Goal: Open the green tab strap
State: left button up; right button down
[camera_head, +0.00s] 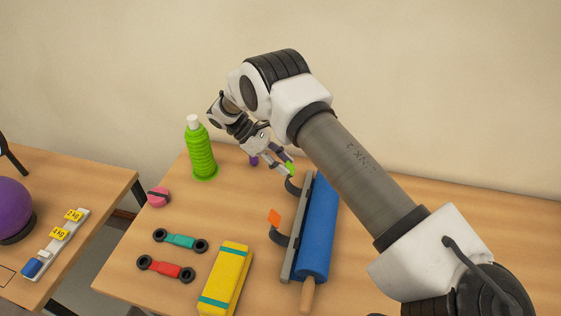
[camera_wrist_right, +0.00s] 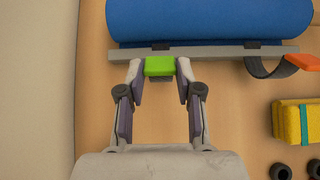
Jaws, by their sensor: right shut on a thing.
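A blue rolled mat (camera_head: 322,225) lies on the table with a grey bar (camera_head: 297,230) along its left side. It also shows in the right wrist view (camera_wrist_right: 210,20). Two black straps curve out from the bar, one with a green tab (camera_head: 290,167), one with an orange tab (camera_head: 274,217). My right gripper (camera_wrist_right: 160,68) is shut on the green tab, one fingertip on each side of it. The green tab strap (camera_head: 292,186) stands out from the bar below the tab; most of it is hidden in the wrist view. My left gripper is not in view.
A wall is behind. A second table (camera_head: 85,180) is at left.

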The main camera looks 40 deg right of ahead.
jog(key=shift+s+a+f, duration=0.1)
jog(key=shift+a+f, duration=0.15)
jog(key=shift+f, duration=0.4)
jog(key=c, duration=0.8)
grip_release()
jog(key=shift+c, duration=0.2)
jog(key=shift+o, duration=0.4)
jog(key=shift+w+a+f, duration=0.1)
jog(key=shift+w+a, duration=0.05)
jog(key=shift+w, duration=0.4)
jog(key=v, duration=1.2)
jog(key=shift+w, duration=0.1)
jog(key=shift+f, duration=0.1)
